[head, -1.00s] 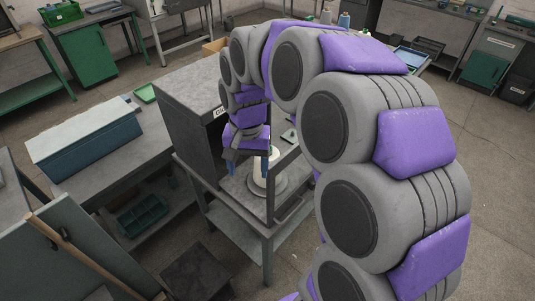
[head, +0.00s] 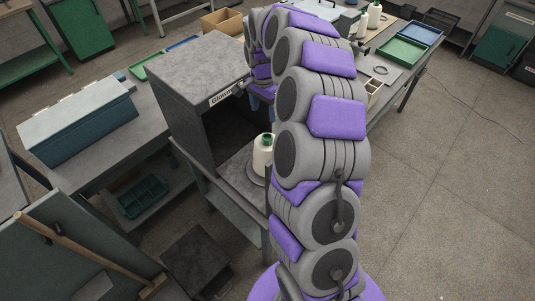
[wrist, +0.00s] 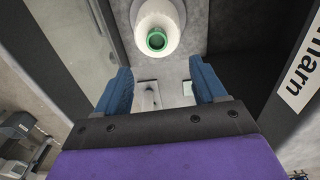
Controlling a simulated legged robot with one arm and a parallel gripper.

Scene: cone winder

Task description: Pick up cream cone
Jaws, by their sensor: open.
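The cream cone (head: 262,158) stands upright on a round grey base at the front of the dark grey machine, partly hidden by my arm in the head view. Its top is green. In the wrist view the cone (wrist: 174,14) is at the top centre, beyond the fingertips, with its green top facing the camera. My gripper (wrist: 163,78) has its two blue fingers apart with nothing between them. In the head view my gripper (head: 262,102) is above the cone, mostly hidden behind my arm, and apart from it.
The machine's grey housing (head: 195,72), with a white name label (head: 227,93), rises close beside the cone. A blue-grey box (head: 78,125) sits on the bench at left. Other cones (head: 374,15) and trays (head: 402,51) are on the table behind right. Open floor lies at right.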

